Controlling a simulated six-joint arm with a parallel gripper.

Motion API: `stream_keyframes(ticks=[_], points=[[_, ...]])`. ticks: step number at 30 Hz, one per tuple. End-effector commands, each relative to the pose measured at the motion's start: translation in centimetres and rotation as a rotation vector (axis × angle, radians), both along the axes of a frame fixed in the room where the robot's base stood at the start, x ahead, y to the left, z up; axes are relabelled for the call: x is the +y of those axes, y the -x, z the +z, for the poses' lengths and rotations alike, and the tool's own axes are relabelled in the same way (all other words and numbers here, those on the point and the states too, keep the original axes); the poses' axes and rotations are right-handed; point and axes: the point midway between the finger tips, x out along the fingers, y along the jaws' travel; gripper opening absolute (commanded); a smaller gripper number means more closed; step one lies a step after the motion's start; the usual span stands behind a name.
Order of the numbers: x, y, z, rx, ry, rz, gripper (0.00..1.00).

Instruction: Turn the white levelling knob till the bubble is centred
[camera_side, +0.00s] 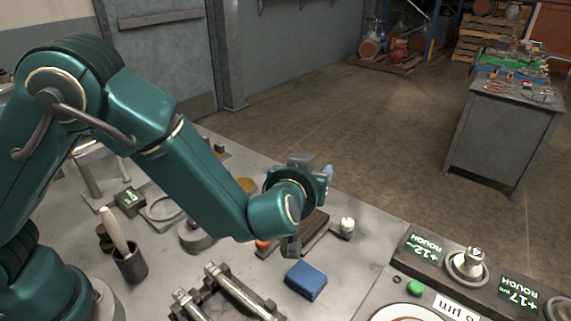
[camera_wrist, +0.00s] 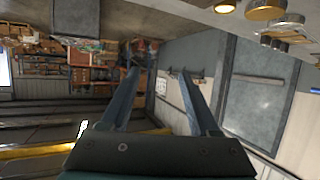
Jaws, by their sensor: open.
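A pale knob marked with a digit (camera_side: 466,264) stands on the dark panel at the right of the bench in the side view. A second knob is cut off at the right edge. I cannot tell which is the white levelling knob, and I make out no bubble. My gripper (camera_side: 291,246) is over the bench, left of the panel and apart from the knobs. In the wrist view my gripper (camera_wrist: 163,85) has its two fingers spread with nothing between them.
A blue block (camera_side: 306,280) lies below my gripper in the picture. A small metal piece with a pale top (camera_side: 347,227) stands right of it. A green button (camera_side: 415,288) and a white disc (camera_side: 405,313) are by the panel. A brush cup (camera_side: 130,265) stands left.

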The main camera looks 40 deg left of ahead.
Motion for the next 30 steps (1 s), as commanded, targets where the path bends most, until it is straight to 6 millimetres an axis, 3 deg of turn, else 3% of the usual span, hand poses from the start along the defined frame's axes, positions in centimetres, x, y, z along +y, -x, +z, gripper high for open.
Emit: stream_keyframes(ticks=[7, 23, 26, 30], points=[[2.7, 0.1, 1.7, -0.002, 0.002, 0.002, 0.62], [3.9, 0.0, 2.3, -0.008, 0.006, 0.016, 0.62], [5.5, -0.4, 4.7, -0.059, 0.04, 0.058, 0.62], [8.1, -0.8, 10.3, -0.165, 0.11, 0.069, 0.62]])
